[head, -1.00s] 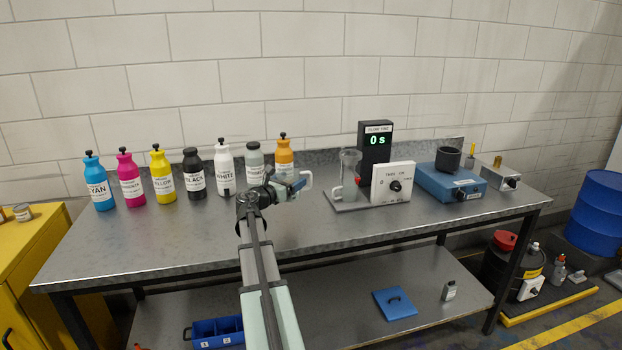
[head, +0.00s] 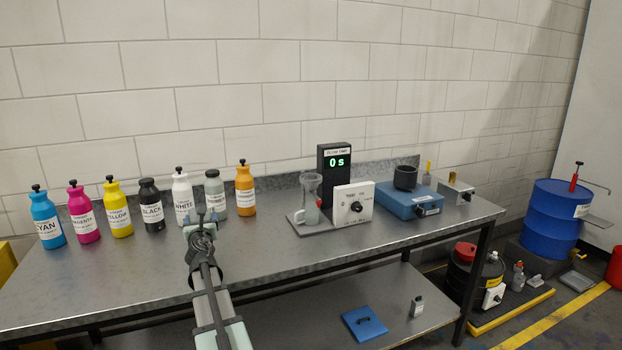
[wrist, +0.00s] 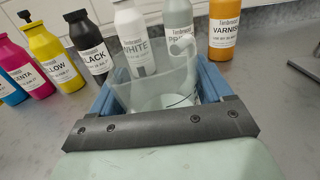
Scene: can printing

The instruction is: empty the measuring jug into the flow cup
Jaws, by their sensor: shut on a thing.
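My gripper (wrist: 160,95) is shut on the clear measuring jug (wrist: 150,96), whose pale curved handle (wrist: 184,48) sticks up between the blue fingers. The jug's contents cannot be made out clearly. In the head view my gripper (head: 203,224) is over the bench in front of the white and primer bottles, and the jug is largely hidden there. The clear flow cup (head: 311,181) is on the stand to the right, beside the black flow timer (head: 335,172) reading 0 s. A clear vessel with a pale handle (head: 301,217) stands below the flow cup. My gripper is well apart from the stand.
Several ink bottles, from cyan (head: 47,220) to varnish (head: 245,190), line the back of the bench. A white switch panel (head: 353,204) and a blue device with a black cup (head: 405,178) stand right of the flow cup. The front of the bench (head: 290,262) is clear.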

